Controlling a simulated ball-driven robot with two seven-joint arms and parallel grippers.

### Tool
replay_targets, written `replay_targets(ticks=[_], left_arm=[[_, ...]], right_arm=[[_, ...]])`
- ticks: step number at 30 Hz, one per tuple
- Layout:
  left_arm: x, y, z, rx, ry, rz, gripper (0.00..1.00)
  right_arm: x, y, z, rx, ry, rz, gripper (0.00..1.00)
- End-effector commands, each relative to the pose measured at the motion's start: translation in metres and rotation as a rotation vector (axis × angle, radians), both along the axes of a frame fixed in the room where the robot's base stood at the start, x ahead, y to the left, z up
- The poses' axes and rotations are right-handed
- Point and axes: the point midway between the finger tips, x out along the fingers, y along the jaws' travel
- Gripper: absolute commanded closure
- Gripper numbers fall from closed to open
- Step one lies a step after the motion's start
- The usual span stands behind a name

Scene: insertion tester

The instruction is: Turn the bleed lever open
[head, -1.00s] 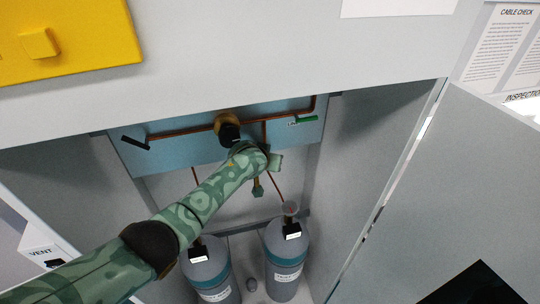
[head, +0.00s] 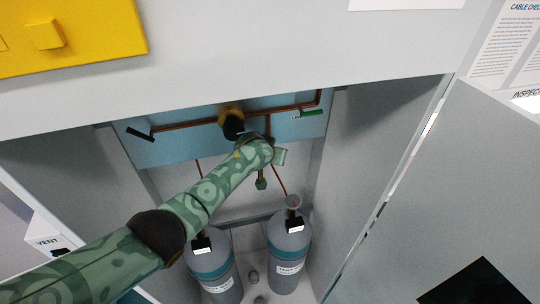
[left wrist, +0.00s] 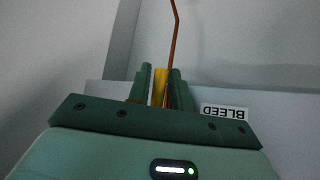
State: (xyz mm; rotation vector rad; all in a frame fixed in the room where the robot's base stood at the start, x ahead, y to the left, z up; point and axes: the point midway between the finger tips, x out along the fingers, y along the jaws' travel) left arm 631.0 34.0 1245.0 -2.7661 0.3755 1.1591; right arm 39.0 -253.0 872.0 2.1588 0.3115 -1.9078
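In the left wrist view a yellow lever (left wrist: 159,86) stands upright between the two dark green fingers of my left gripper (left wrist: 160,92). A finger lies close on each side of it, with almost no gap, so the gripper looks shut on it. A white BLEED label (left wrist: 224,112), upside down, is just to the right. In the head view my left arm reaches into the cabinet, its hand (head: 278,156) just below the blue panel (head: 180,150). The hand and wrist hide the lever there. My right gripper is not in view.
Two grey cylinders (head: 213,262) (head: 289,250) stand below. Cabinet walls bound both sides.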

Motion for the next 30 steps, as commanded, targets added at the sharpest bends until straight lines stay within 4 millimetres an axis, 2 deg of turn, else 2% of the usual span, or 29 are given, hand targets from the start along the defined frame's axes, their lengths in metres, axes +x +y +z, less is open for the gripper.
replay_targets(ticks=[7,21,25,30], left_arm=[[-0.009,0.003,0.006,0.0,0.0,0.0,0.79],[-0.1,0.027,0.006,0.001,0.003,0.0,0.79],[-0.116,0.031,0.006,0.002,0.003,0.001,0.79],[-0.124,0.034,0.008,0.001,0.001,0.001,0.79]], right_arm=[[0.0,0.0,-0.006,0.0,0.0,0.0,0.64],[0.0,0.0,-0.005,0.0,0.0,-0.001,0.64],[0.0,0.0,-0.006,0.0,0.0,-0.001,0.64],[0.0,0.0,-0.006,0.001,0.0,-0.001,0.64]])
